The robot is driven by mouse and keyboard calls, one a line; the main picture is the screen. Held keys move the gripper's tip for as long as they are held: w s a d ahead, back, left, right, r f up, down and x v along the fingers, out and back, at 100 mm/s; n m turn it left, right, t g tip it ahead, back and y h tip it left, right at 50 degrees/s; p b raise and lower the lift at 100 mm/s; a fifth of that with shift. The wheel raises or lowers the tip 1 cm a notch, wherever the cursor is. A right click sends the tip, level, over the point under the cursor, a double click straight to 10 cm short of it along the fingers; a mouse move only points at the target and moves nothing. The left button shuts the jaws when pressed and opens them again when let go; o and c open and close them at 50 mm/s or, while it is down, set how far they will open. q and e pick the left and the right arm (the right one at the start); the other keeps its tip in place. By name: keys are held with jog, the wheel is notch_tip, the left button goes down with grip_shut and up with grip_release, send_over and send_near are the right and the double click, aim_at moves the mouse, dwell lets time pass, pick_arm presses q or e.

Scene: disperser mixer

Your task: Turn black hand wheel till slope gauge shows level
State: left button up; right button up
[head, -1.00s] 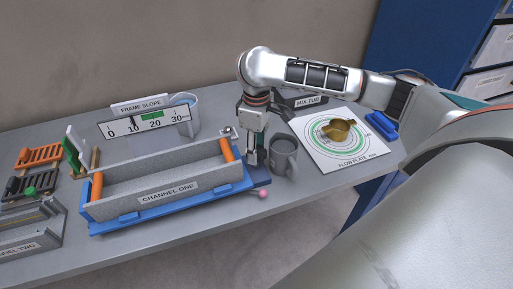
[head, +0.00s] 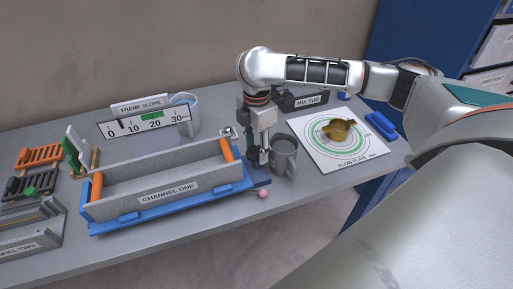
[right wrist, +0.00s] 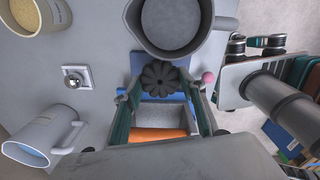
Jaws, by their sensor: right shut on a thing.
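My right gripper (head: 259,160) reaches down at the right end of the channel one trough (head: 160,185). In the right wrist view its fingers are shut on the black hand wheel (right wrist: 164,76), a lobed knob beside the blue base. In the head view the wheel is mostly hidden by the gripper. The frame slope gauge (head: 145,120) stands behind the trough, with a scale from 0 to 30 and a green band near 20. Its dark pointer appears between 0 and 10, left of the green band. My left gripper is not in view.
A grey mug (head: 284,156) stands close to the right of the gripper. A pink ball (head: 262,193) is by the blue base's corner. The flow plate (head: 350,160) with a brass cup lies further right. A jug (head: 188,108) stands behind the gauge.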

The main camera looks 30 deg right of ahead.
aim_at(256, 151)
jog(key=n, duration=0.4)
jog(key=shift+n, duration=0.4)
dwell(0.4)
jog(key=o, duration=0.8)
jog(key=shift+o, duration=0.2)
jog(key=shift+r, duration=0.1)
notch_tip(256, 151, up, 12)
